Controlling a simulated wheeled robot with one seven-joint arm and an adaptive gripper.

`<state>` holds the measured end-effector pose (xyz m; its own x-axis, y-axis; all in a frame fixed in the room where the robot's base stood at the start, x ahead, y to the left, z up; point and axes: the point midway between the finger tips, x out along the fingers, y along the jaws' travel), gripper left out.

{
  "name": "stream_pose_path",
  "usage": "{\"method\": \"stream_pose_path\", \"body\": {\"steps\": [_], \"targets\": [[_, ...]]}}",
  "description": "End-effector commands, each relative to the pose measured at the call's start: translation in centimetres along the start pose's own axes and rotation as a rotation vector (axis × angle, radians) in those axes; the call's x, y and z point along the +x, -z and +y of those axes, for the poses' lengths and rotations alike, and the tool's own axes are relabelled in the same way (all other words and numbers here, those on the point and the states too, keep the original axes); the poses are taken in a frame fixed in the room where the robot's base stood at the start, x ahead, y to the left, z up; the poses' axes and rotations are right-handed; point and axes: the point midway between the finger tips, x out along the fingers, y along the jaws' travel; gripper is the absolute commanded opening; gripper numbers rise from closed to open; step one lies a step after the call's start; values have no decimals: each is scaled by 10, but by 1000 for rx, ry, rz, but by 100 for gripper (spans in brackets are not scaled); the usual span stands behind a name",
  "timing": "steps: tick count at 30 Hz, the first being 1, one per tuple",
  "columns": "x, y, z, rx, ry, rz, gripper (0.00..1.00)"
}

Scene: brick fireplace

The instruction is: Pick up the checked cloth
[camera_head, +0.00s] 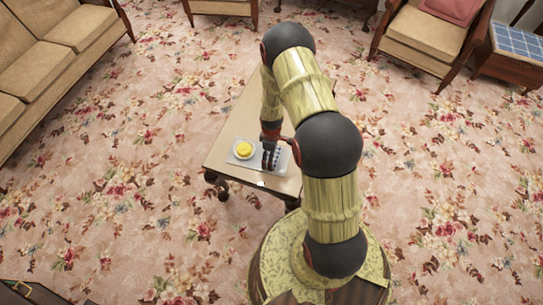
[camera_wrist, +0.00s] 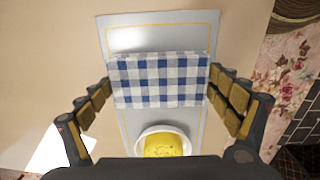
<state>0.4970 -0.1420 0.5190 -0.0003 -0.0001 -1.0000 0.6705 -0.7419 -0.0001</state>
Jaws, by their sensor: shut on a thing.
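The blue-and-white checked cloth (camera_wrist: 158,80) lies across the middle of the wrist view as a neat folded block. My gripper (camera_wrist: 160,92) has a finger at each of its short sides and is shut on it. In the head view my gripper (camera_head: 271,156) points down over the near end of the table, and the cloth (camera_head: 283,160) shows only partly beside it. The cloth is over a pale mat with a yellow border (camera_wrist: 119,20). I cannot tell whether it touches the mat or is slightly above it.
A white bowl with a yellow thing in it (camera_wrist: 163,143) stands close to the cloth, left of my gripper in the head view. The wooden table (camera_head: 227,131) has bare room beyond. A sofa (camera_head: 62,50) and an armchair (camera_head: 432,38) stand farther off on flowered carpet.

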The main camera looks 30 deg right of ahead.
Motion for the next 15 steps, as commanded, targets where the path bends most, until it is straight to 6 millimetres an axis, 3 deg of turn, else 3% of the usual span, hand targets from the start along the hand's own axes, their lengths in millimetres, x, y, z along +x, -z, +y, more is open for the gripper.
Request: {"method": "stream_pose_path", "body": {"steps": [5, 10, 15], "targets": [[-12, 0, 0, 0, -1, 0, 65], [-38, -1, 0, 1, -1, 1, 65], [-73, -29, -12, 4, 0, 0, 65]]}}
